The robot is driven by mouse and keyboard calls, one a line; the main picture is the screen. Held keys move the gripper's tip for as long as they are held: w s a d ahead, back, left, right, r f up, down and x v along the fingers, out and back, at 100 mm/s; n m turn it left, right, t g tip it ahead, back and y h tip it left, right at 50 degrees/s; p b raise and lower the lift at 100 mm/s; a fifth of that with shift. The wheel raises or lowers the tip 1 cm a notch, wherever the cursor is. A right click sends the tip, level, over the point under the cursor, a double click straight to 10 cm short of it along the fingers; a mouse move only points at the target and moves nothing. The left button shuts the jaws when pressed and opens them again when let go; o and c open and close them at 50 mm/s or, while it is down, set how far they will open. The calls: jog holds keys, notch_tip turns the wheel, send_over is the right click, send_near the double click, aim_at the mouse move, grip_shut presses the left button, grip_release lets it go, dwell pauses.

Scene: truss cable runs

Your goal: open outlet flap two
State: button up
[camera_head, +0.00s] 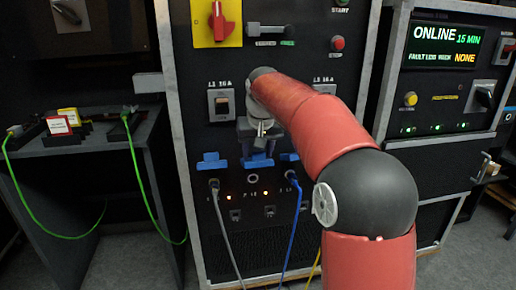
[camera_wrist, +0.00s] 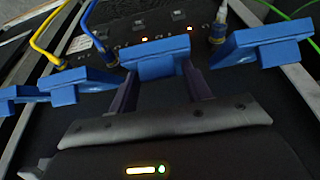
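The middle one, which I take as flap two (camera_head: 257,162), is below my gripper and also shows centrally in the wrist view (camera_wrist: 158,58). My gripper (camera_wrist: 163,85) has its two dark fingers apart, one on each side of the flap's narrower part. I cannot tell whether they touch it. In the head view my gripper (camera_head: 257,150) hangs just above the flap, partly hidden by my arm. A round socket (camera_head: 253,179) without a plug shows below flap two. How far the flap is raised is unclear.
The left flap (camera_head: 212,161) and right flap (camera_head: 289,157) flank it closely. A grey cable (camera_head: 228,243) and a blue cable (camera_head: 293,230) are plugged in below them. A yellow cable (camera_head: 314,268) hangs nearby. Switches (camera_head: 222,104) sit above.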

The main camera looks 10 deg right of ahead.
jog(key=shift+o, duration=0.7)
jog(key=shift+r, duration=0.2)
jog(key=shift+r, duration=0.1)
jog(key=v, duration=0.7)
jog(key=shift+s+r, duration=0.2)
jog(key=shift+r, duration=0.1)
